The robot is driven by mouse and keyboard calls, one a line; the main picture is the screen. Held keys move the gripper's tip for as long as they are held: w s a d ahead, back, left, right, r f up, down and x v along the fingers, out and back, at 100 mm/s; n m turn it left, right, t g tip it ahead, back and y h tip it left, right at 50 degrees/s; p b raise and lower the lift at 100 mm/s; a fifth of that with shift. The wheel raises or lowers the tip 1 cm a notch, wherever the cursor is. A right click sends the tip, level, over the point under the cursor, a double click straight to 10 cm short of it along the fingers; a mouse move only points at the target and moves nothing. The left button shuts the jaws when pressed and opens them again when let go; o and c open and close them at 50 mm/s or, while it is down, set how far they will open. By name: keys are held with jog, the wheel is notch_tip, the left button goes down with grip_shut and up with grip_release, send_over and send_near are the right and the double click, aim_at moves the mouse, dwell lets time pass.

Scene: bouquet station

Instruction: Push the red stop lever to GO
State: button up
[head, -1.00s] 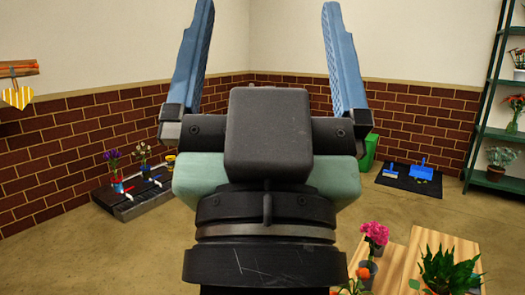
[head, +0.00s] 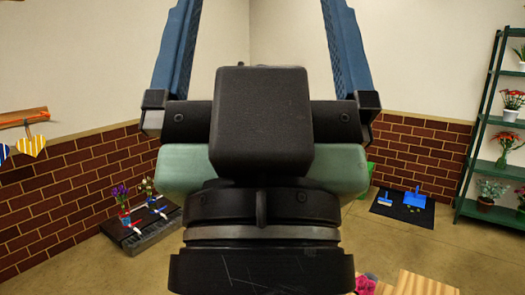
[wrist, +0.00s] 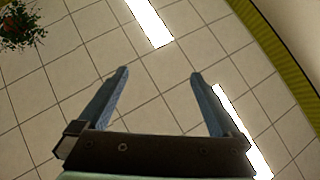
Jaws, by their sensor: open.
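A low dark station (head: 150,236) stands on the floor at the left of the head view, against the brick wall. Small red parts (head: 126,219) and blue parts (head: 154,205) with white show on it. They are too small to tell which is the red stop lever or how it is set. My gripper is large in the middle of the head view, pointing up, with its blue fingers wide apart. In the wrist view my gripper (wrist: 160,73) is open and empty, facing the tiled ceiling. It is far from the station.
Purple flowers (head: 120,192) stand at the station. A dark mat (head: 402,207) with blue items lies at the back right. A green plant shelf (head: 470,175) stands at the right. A wooden table (head: 425,284) shows at the bottom right. Floor between is clear.

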notch_tip(320, 180, up, 8)
jog(key=p, duration=0.6)
